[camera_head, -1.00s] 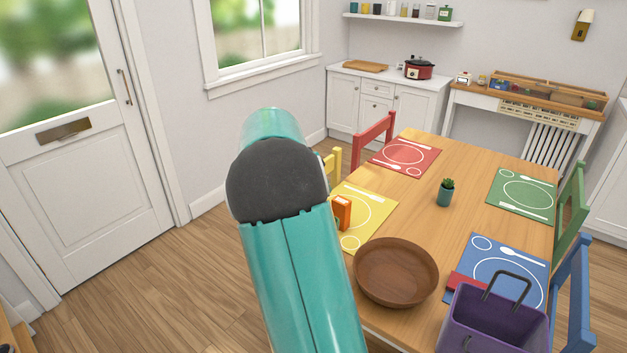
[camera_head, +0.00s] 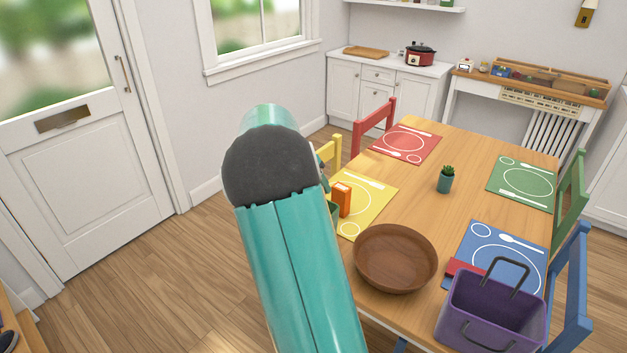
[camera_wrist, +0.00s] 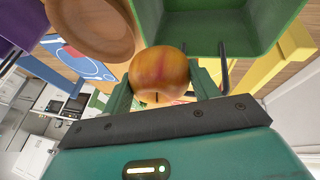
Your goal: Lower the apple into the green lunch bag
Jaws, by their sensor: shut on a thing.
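My gripper (camera_wrist: 161,92) is shut on the apple (camera_wrist: 158,70), which is yellow-orange with red streaks, in the wrist view. The green lunch bag (camera_wrist: 225,28) has its open mouth and a dark handle showing just beyond the apple. The apple overlaps the bag's edge in the picture; I cannot tell whether they touch.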

